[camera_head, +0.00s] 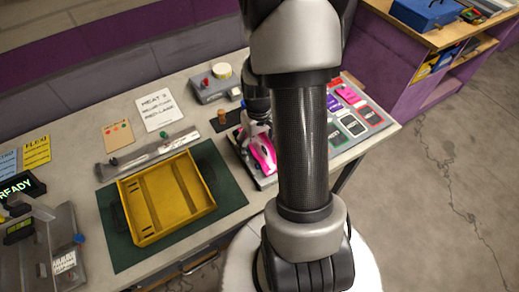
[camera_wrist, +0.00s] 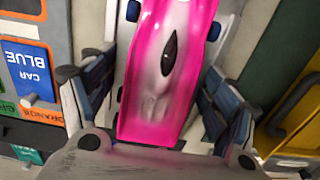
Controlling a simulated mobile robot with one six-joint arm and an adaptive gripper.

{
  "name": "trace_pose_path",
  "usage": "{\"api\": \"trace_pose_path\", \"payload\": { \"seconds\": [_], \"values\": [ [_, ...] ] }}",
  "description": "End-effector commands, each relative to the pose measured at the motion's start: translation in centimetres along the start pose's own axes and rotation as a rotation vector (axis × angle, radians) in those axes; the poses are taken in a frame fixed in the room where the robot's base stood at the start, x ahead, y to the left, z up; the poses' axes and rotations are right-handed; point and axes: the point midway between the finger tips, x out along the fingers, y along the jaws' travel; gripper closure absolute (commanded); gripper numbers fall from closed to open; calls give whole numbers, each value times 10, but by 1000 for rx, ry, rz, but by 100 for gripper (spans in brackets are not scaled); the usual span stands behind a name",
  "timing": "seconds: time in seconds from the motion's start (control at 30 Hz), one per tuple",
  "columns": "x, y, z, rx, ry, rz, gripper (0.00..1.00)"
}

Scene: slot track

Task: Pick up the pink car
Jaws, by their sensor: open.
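The pink car (camera_head: 264,156) sits on a small dark-edged stand (camera_head: 268,184) on the bench, partly hidden by my arm. In the wrist view the pink car (camera_wrist: 165,70) fills the middle, with a pale grey centre, a dark cockpit spot and blue wheels. My gripper (camera_wrist: 155,95) is open, with one dark finger on each side of the car's body. I cannot tell whether the fingers touch it. My gripper (camera_head: 258,128) also shows in the head view over the car's far end.
A yellow box (camera_head: 172,232) lies on a green mat (camera_head: 128,254) to the left. A grey board with labelled slots (camera_head: 374,118) bears another pink item (camera_head: 350,95) to the right. A grey control box (camera_head: 214,89) stands behind. The wrist view shows a "CAR BLUE" label (camera_wrist: 27,75).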

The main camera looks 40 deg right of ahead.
Motion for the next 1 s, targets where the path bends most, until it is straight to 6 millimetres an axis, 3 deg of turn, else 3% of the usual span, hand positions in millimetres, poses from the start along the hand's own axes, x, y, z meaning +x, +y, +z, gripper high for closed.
{"api": "trace_pose_path", "payload": {
  "seconds": [0.13, 0.9, 1.0],
  "values": [
    [-2, 0, 0, 0, 1, 0, 20],
    [-2, 0, 0, 0, 0, 0, 71],
    [-2, 0, 0, 0, 1, 0, 72]
  ]
}}
